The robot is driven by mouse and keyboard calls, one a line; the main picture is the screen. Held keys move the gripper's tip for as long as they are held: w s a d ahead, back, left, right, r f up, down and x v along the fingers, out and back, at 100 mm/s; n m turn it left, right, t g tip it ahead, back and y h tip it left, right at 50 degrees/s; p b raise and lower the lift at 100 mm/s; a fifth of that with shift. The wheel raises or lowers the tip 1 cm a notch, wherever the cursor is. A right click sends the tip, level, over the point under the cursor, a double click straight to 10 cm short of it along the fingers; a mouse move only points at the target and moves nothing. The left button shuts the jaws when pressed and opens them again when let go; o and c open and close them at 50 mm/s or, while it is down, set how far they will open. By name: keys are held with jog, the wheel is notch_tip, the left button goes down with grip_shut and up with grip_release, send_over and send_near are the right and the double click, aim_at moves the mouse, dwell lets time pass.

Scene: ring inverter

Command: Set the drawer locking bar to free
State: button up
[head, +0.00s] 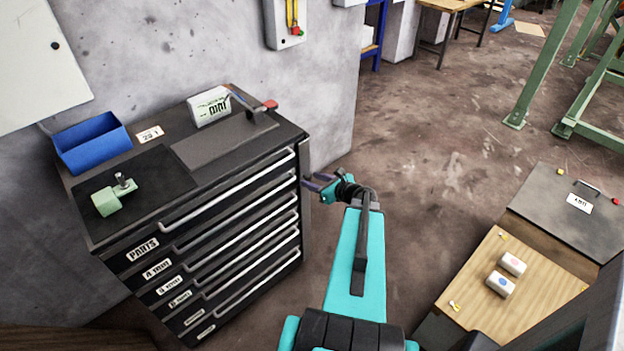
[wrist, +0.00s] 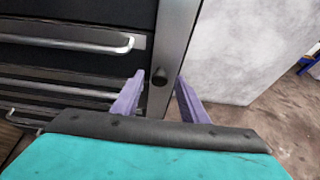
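The drawer cabinet (head: 215,235) is dark, with long pale drawer handles. Its locking bar (wrist: 177,45) is a grey upright strip at the right edge of the drawer fronts, and shows narrowly in the head view (head: 305,163). A small dark knob (wrist: 159,76) sits on the bar. My gripper (wrist: 161,77) has purple fingers, open, with the knob between the tips in the wrist view. I cannot tell whether the fingers touch it. In the head view my gripper (head: 309,183) is at the cabinet's right front edge and hides part of the bar.
A blue bin (head: 92,144), a green block-like part (head: 107,200) and a white box (head: 209,105) stand on the cabinet top. A concrete wall (wrist: 245,45) is beside the cabinet. A wooden-topped bench (head: 470,285) is at the right. The floor between is clear.

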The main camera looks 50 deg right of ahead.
jog(key=shift+w+f, duration=0.25)
jog(key=shift+w, duration=0.3)
grip_shut()
jog(key=shift+d+y, duration=0.15)
jog(key=shift+y, duration=0.15)
jog(key=shift+s+d+n+g+y+p, duration=0.1)
jog(key=shift+d+n+g+y+p, duration=0.35)
jog(key=shift+d+n+g+y, duration=1.2)
jog(key=shift+w+d+n+g+y+p, duration=0.1)
jog(key=shift+d+n+g+y+p, duration=0.5)
jog(key=shift+n+y, duration=2.05)
jog(key=shift+s+d+n+g+y+p, duration=0.1)
jog(key=shift+d+n+g+y+p, duration=0.35)
jog(key=shift+n+g+y, duration=1.35)
jog(key=shift+d+n, duration=0.2)
jog(key=shift+n, duration=0.6)
